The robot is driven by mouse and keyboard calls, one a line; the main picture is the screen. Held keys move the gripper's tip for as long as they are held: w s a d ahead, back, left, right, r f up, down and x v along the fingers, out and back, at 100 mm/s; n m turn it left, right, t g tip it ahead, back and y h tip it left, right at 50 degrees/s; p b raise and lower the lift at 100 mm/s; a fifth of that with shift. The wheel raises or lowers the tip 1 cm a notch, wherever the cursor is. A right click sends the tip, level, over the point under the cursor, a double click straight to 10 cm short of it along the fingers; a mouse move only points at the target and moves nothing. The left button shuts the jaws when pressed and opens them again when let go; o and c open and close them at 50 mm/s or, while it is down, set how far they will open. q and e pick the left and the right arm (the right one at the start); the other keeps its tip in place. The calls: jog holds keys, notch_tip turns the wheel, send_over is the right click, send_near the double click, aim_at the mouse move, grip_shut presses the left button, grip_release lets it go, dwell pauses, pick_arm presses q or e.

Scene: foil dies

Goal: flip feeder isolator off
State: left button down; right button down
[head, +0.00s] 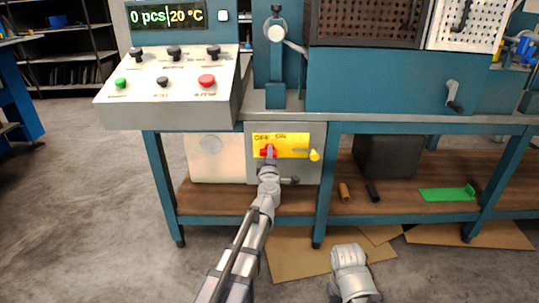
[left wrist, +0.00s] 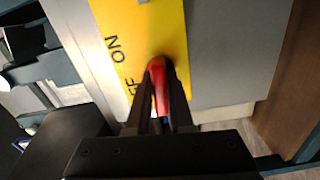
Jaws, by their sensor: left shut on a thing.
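The feeder isolator is a grey box (head: 252,170) under the machine's bench, with a yellow plate (head: 294,145) marked OFF at left and ON to its right. Its red handle (head: 267,153) shows at the plate's left part, just below the word OFF. My left gripper (head: 269,156) reaches up from below and is shut on this handle. In the left wrist view the red handle (left wrist: 158,75) sits between the two dark fingers (left wrist: 160,108), in front of the yellow plate. The fingers partly hide the handle.
A yellow knob (head: 314,155) sticks out at the plate's right end. A sloping control panel (head: 180,87) overhangs at upper left. A bench leg (head: 322,195) stands right of the box. A wooden shelf (head: 405,195) holds a green part (head: 447,194). Cardboard (head: 295,255) lies on the floor.

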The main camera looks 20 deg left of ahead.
pick_arm(q)
jog(key=shift+n, duration=0.7)
jog(key=c, duration=0.8)
grip_release()
jog(key=v, duration=0.7)
jog(key=shift+s, duration=0.4)
jog(key=shift+d, duration=0.2)
